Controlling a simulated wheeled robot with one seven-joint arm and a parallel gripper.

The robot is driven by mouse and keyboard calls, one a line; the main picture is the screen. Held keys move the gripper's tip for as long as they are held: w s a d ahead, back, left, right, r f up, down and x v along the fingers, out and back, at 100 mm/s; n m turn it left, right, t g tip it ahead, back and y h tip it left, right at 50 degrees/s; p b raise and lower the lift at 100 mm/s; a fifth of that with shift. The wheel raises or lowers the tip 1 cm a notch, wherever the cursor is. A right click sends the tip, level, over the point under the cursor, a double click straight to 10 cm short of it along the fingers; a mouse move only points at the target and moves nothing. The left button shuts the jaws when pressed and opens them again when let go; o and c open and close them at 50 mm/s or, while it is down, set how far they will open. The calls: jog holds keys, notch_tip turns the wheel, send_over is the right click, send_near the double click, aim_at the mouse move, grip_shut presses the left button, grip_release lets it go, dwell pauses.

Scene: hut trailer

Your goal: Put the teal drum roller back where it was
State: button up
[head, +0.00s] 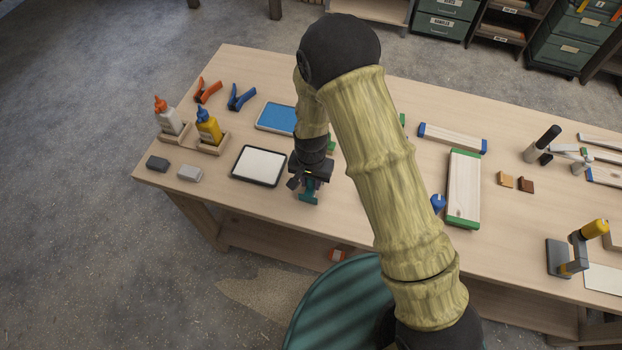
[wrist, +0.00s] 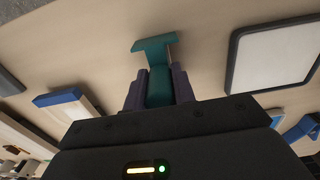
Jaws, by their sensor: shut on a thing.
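The teal drum roller (head: 308,197) is in my gripper (head: 305,182), over the front part of the workbench (head: 225,190), just right of a white pad in a black frame (head: 259,165). In the wrist view, the teal roller (wrist: 154,48) sticks out between the two dark fingers of my gripper (wrist: 158,85), which are shut on it. Its wider teal end points away from the fingers. I cannot tell whether it touches the bench top. The white pad (wrist: 275,58) also shows at the right of the wrist view.
A blue pad (head: 276,117) lies behind the white one. Glue bottles in a wooden holder (head: 205,145), two small blocks (head: 190,173) and clamps (head: 241,98) are at the left. A green-ended board (head: 463,188) lies right of my arm. The bench's front edge is close.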

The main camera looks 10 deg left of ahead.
jog(key=shift+f, duration=0.15)
jog(key=o, duration=1)
jog(key=shift+w, duration=0.1)
jog(key=shift+o, duration=0.2)
jog(key=shift+s, duration=0.2)
jog(key=shift+w+r, duration=0.1)
jog(key=shift+r, duration=0.45)
notch_tip(320, 180, up, 11)
jog(key=b, duration=0.3)
jog(key=shift+r, duration=0.15)
jog(key=shift+d, duration=0.1)
